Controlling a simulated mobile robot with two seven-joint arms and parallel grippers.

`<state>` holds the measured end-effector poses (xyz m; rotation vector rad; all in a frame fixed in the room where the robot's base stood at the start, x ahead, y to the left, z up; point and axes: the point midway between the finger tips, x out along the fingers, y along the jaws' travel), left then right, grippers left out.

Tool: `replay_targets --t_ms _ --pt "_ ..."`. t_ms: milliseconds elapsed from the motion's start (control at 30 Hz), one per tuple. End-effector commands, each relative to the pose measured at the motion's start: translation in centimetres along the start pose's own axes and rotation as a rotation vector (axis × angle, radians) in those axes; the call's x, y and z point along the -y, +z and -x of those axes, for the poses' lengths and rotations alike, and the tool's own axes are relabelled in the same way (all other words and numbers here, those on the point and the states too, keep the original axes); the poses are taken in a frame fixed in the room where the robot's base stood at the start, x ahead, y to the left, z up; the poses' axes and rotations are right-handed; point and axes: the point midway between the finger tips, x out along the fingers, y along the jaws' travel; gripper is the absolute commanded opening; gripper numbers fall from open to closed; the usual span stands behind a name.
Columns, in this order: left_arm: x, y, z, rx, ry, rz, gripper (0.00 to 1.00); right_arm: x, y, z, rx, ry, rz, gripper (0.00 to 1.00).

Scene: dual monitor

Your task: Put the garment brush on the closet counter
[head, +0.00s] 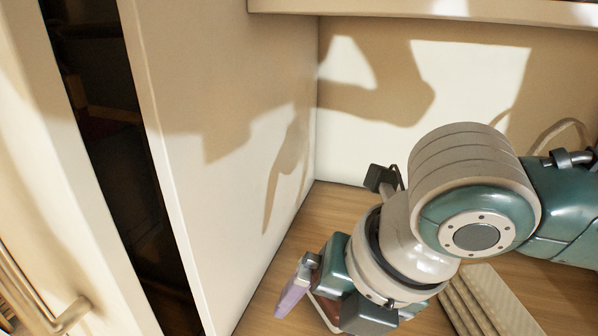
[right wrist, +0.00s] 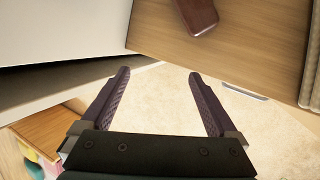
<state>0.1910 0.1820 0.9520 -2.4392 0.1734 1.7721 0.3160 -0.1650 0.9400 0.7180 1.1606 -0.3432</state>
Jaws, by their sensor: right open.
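A dark reddish-brown, smooth, rounded object (right wrist: 198,14), which looks like the garment brush, lies on the wooden closet counter (right wrist: 245,55) at the top of the right wrist view. Only its near end shows there. My right gripper (right wrist: 158,76) is open, with nothing between its two dark purple fingers. The brown object is beyond the fingertips and apart from them. In the head view my right gripper is low over the counter (head: 268,292); one purple finger shows and the other is hidden. My left gripper is not in view.
A white upright panel (head: 225,150) stands left of the counter, and a back wall (head: 370,140) closes it behind. A ribbed beige object (head: 488,300) lies on the counter right of my gripper. A door handle (head: 50,312) shows at lower left. A shelf edge (head: 430,8) runs above.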

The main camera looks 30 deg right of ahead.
Motion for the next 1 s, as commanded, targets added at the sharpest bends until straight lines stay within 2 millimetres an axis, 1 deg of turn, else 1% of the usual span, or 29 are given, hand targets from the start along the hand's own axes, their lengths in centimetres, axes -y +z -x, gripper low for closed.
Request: replay_targets --t_ms 33,67,100,133,167,200,233,300,400,433,500,600,1000 --pt "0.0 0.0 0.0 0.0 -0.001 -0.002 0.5 -0.4 -2.4 0.4 -0.033 0.025 -0.22 0.94" --pt "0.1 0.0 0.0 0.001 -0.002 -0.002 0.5 -0.5 -3.3 0.8 -0.043 0.034 -0.373 0.94" --pt "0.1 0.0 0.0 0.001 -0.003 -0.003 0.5 -0.3 -4.2 1.4 -0.052 0.036 -0.58 0.94" --pt "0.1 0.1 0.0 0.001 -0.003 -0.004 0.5 -0.1 -4.8 1.8 -0.056 0.036 -0.738 0.94" --pt "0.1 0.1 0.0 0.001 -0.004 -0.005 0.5 0.3 -5.3 2.2 -0.058 0.031 -0.895 0.94" --pt "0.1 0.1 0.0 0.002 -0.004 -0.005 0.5 1.0 -5.9 2.7 -0.053 0.021 -1.1 0.94" --pt "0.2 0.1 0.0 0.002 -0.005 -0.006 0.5 1.6 -6.1 3.1 -0.045 0.012 -1.25 0.94" --pt "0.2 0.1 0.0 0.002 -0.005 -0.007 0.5 3.3 -6.6 4.0 -0.013 -0.014 -1.566 0.94" --pt "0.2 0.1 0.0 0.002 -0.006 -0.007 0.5 5.8 -7.1 5.0 0.052 -0.044 -1.918 0.94" --pt "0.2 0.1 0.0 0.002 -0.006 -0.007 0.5 6.4 -7.2 5.3 0.07 -0.051 -1.996 0.94" --pt "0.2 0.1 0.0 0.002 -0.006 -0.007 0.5 7.5 -7.4 5.8 0.109 -0.061 -2.132 0.94" --pt "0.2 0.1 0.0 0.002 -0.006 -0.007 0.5 8.4 -7.4 6.1 0.14 -0.065 -2.225 0.94" --pt "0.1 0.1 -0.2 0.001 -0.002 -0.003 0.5 8.4 -7.5 5.9 0.142 -0.064 -2.235 0.94"
